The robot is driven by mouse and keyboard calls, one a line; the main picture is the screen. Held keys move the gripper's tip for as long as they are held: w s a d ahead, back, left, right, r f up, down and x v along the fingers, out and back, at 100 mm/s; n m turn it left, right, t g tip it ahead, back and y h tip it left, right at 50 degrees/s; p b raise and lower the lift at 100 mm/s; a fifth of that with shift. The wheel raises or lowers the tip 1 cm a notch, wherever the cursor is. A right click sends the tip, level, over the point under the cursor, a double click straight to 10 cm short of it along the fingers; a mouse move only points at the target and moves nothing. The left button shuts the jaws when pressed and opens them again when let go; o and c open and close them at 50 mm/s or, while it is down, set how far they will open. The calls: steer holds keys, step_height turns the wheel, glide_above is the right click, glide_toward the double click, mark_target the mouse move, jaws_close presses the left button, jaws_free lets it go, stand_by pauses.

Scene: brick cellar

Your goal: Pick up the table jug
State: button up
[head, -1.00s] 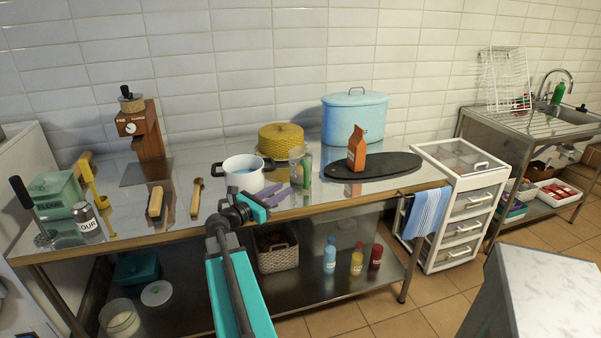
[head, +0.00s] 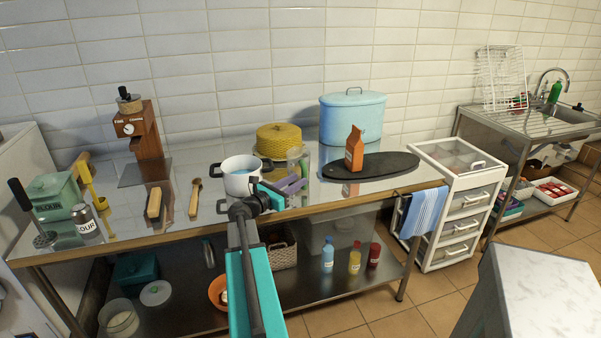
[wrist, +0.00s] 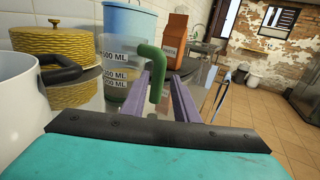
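The table jug is clear, with ML markings and a green handle. My gripper (head: 291,184) has purple fingers and sits low over the table's front part, just before the jug. In the wrist view the two fingers (wrist: 160,90) are apart, and the green handle shows between them. I cannot tell whether they touch it. The jug's lower part is partly hidden by a finger.
A white pot (head: 239,182) stands close on the left, its dark handle near the jug. A yellow woven pot (head: 280,140) and a blue canister (head: 352,120) are behind.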

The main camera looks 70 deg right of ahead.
mark_target(305, 175)
steer(key=shift+s+d, duration=0.1)
steer(key=shift+d, duration=0.1)
steer(key=shift+p+x, duration=0.7)
steer(key=shift+x, duration=1.8)
steer(key=shift+c, duration=0.4)
jaws_close()
